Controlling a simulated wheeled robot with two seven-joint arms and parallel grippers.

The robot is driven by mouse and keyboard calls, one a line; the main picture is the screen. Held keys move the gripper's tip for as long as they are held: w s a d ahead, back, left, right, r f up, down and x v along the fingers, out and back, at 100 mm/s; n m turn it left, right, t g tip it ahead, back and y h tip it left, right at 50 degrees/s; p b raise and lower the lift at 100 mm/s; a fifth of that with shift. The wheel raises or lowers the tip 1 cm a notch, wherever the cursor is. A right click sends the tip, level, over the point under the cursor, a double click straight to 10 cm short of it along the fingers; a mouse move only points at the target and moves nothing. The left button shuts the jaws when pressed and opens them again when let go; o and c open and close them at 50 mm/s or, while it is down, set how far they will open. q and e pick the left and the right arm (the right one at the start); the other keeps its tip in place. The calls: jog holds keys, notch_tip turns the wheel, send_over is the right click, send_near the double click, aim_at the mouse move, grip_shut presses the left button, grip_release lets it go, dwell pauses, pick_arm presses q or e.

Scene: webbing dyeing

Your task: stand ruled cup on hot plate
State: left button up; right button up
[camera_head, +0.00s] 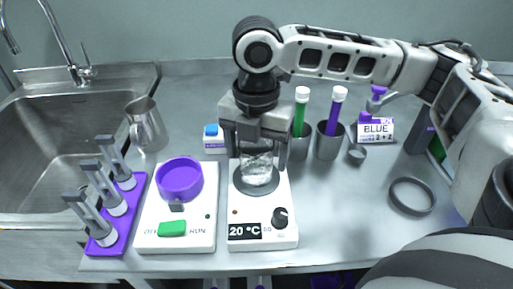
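The ruled cup (257,172) is a clear glass cup with clear contents. It stands upright over the dark round disc of the hot plate (263,212), a white unit with a "20 °C" display and a black knob. My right gripper (257,156) comes down from above, with its fingers spread on either side of the cup's upper part. The fingers look open, with slight gaps beside the glass. The gripper body hides the cup's top. My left gripper is not in view.
Left of the hot plate stands a white unit with a purple bowl (180,181) and green switch. Further left are a purple rack (113,217), steel jug (146,125) and sink (45,135). Tube holders (328,142) stand behind right; a dark ring (412,196) lies right.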

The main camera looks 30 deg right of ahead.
notch_tip(320, 180, up, 12)
jog(key=p, duration=0.1)
jog(key=shift+r+p, duration=0.2)
jog(key=shift+p, duration=0.1)
dwell(0.7)
